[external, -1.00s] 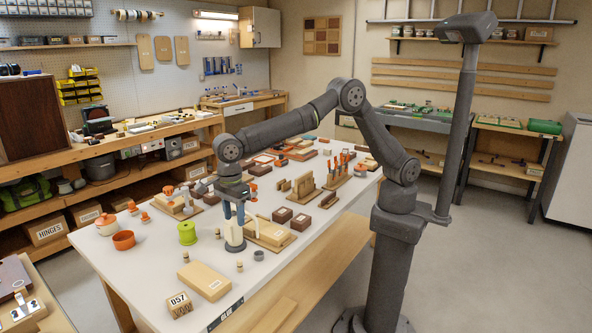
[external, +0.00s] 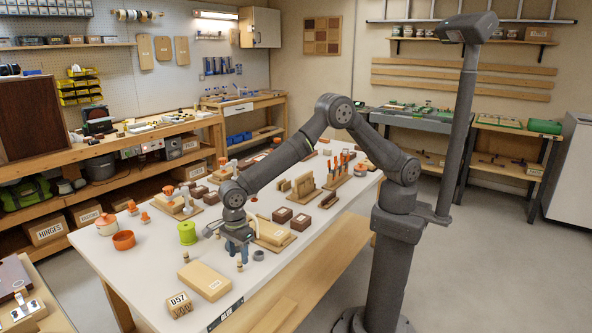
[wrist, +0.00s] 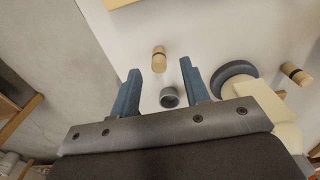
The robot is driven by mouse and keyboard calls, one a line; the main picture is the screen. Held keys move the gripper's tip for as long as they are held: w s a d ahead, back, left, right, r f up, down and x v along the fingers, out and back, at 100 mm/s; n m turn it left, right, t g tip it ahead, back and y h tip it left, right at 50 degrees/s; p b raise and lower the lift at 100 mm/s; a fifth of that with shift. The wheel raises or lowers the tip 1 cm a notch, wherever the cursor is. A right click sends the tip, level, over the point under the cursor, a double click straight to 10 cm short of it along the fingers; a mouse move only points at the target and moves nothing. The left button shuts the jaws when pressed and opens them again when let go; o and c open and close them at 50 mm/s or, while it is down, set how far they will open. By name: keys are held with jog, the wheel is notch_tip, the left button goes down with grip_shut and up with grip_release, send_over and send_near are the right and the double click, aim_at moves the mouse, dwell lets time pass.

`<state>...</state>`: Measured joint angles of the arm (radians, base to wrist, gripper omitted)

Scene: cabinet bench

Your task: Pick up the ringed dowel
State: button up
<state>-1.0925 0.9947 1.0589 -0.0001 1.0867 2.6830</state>
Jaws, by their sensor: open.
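A small grey cup (wrist: 168,97) appears between my fingers in the wrist view. A green spool (external: 187,233) and a wooden block (external: 204,281) stand nearby. The bench's front edge is close.

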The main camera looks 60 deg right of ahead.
aim_at(239, 260)
notch_tip(239, 260, down, 4)
grip_shut()
dwell(0.3)
jog(key=shift+r, duration=0.15)
